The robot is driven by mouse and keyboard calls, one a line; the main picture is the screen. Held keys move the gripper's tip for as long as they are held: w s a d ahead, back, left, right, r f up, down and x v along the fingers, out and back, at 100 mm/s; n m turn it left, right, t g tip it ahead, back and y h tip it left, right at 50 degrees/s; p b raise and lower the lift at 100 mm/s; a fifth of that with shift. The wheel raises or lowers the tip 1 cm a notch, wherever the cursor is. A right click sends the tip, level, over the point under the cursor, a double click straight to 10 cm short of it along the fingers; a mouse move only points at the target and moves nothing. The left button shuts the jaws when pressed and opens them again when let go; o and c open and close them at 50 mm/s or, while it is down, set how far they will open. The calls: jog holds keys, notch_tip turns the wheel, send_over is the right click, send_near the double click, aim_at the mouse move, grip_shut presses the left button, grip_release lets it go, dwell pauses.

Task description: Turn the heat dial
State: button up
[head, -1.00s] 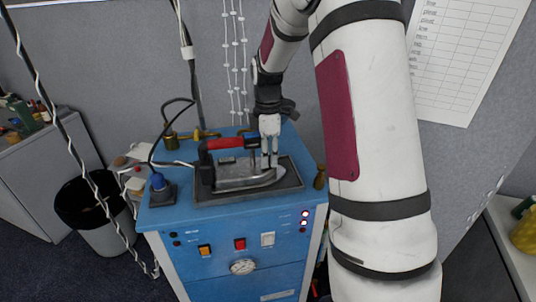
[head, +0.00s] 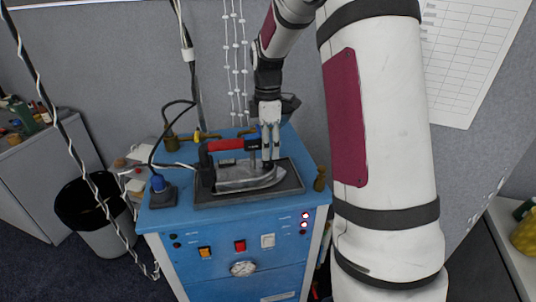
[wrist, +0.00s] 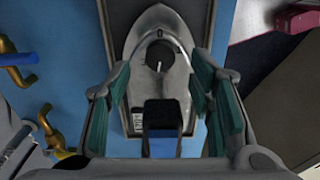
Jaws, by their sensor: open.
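A metal iron (head: 245,181) with a red handle (head: 226,145) lies flat on a dark tray (head: 285,188) on top of a blue cabinet. The heat dial (wrist: 160,57) is a dark round knob with a light pointer line on the iron's upper face, near its tip; in the head view I cannot make it out. My gripper (wrist: 161,88) is open above the front of the iron, with one finger on each side of the dial. Nothing is between the fingers except the iron below; I cannot tell any contact. It also shows in the head view (head: 271,155).
The blue cabinet (head: 215,271) has switches and a gauge (head: 243,268) on its front. Brass fittings (head: 171,143) and cables stand behind and left of the iron. A black bin (head: 93,205) is at left. A grey partition stands behind.

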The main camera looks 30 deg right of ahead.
notch_tip(320, 180, up, 8)
jog(key=shift+w, duration=0.1)
dwell(0.4)
